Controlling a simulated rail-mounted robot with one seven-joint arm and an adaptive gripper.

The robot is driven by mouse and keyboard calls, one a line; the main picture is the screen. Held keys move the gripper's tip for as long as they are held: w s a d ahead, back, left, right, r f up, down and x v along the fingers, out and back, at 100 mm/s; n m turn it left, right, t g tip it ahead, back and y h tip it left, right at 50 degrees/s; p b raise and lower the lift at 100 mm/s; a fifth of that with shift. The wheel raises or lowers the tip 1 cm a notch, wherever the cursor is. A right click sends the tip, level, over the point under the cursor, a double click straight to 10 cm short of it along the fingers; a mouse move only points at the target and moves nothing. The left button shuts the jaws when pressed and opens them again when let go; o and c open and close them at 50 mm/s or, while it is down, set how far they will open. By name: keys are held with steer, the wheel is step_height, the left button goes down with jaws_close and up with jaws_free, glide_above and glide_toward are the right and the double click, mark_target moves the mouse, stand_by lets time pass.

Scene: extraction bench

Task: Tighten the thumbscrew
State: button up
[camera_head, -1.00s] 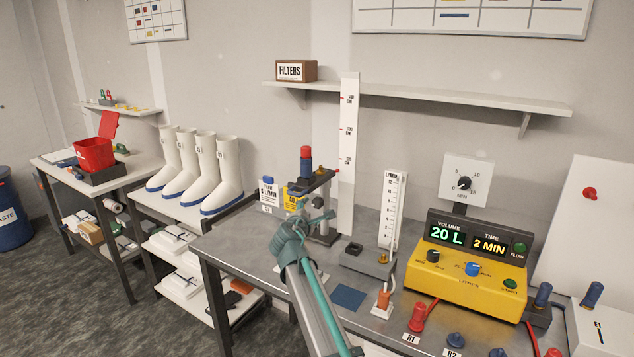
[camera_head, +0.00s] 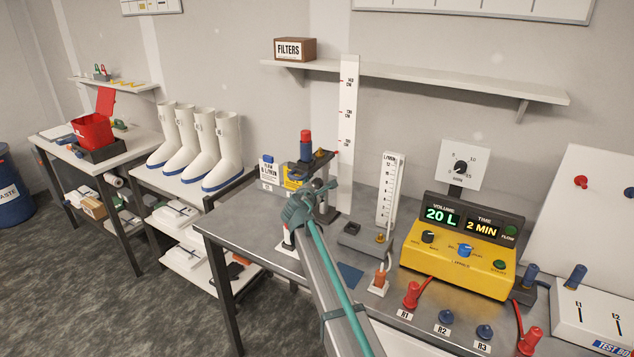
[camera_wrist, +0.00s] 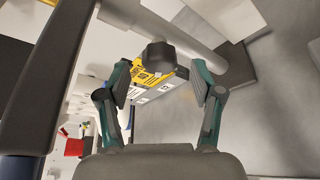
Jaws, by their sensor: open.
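A dark faceted knob, which looks like the thumbscrew (camera_wrist: 158,54), shows in the wrist view just ahead of the gap between my fingertips. My gripper (camera_wrist: 160,82) is open, with one teal finger on each side and nothing between the pads. In the head view my gripper (camera_head: 318,196) is at the stand (camera_head: 332,214) that carries a red-and-blue bottle-like piece (camera_head: 306,146) on its arm. My arm and gripper hide part of the stand, and I cannot make out the knob clearly there.
A yellow-labelled box (camera_wrist: 148,80) lies behind the knob in the wrist view. On the bench, a flowmeter scale (camera_head: 390,190) and a yellow control box (camera_head: 455,268) stand to the right. A tall white ruler (camera_head: 347,130) rises behind the stand. A blue square (camera_head: 349,276) lies in front.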

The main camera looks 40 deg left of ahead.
mark_target(317, 185)
steer(key=shift+p+x, duration=0.4)
steer(key=shift+x, duration=1.45)
steer(key=shift+c, duration=0.2)
steer(key=c, duration=1.1)
